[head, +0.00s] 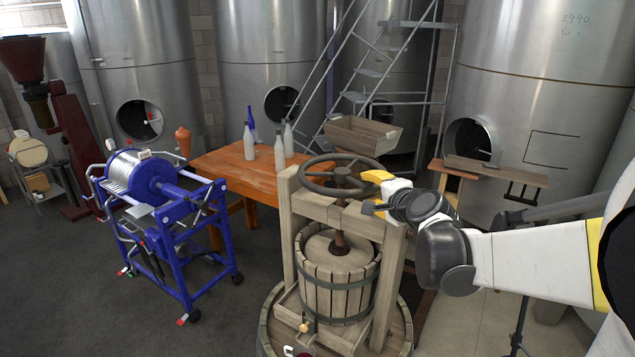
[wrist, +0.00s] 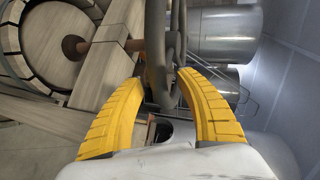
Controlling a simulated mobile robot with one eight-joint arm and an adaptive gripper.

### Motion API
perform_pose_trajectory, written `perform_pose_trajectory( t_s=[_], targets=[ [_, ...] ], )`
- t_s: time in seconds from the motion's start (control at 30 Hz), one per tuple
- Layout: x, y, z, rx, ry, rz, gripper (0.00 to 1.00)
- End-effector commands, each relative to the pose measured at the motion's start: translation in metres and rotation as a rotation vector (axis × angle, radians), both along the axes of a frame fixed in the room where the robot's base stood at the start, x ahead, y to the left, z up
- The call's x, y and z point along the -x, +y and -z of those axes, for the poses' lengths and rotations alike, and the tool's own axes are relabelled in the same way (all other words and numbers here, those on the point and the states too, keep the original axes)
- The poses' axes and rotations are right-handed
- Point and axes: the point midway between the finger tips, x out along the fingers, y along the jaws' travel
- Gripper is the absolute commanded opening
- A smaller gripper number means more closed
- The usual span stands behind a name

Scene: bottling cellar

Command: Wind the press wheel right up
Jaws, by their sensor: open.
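The press wheel (head: 318,182) is a dark metal handwheel lying level on top of the wooden press. Its hub sits on a dark screw running down to the round wooden press plate (head: 322,246) inside the slatted basket (head: 345,292). My gripper (head: 372,191) with yellow fingers is at the right side of the wheel's rim. In the wrist view, my gripper (wrist: 165,88) is open, with its two yellow fingers on either side of the dark wheel rim (wrist: 156,52). I cannot tell whether the fingers touch the rim.
A wooden beam and posts (head: 392,275) frame the press, just below the wheel. An orange table (head: 225,168) with several bottles stands behind, with a wooden tray (head: 368,137) near it. A blue machine (head: 165,215) stands left. Steel tanks (head: 545,90) line the back.

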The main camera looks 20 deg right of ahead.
Motion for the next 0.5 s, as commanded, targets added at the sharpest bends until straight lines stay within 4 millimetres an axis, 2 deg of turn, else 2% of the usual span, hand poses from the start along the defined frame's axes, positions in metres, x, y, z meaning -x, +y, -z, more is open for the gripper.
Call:
perform_pose_trajectory(
  t_s=[0.17, 0.27, 0.3, 0.5],
  targets=[
    [0.0001, 0.0, 0.0, 0.0, 0.0, 0.0, 0.43],
    [0.0002, 0.0, -0.0001, 0.0, 0.0, 0.0, 0.14],
    [0.0002, -0.0001, -0.0001, 0.0, 0.0, 0.0, 0.02],
    [0.0001, -0.0001, -0.0005, 0.001, 0.0, 0.0, 0.0]
  ],
)
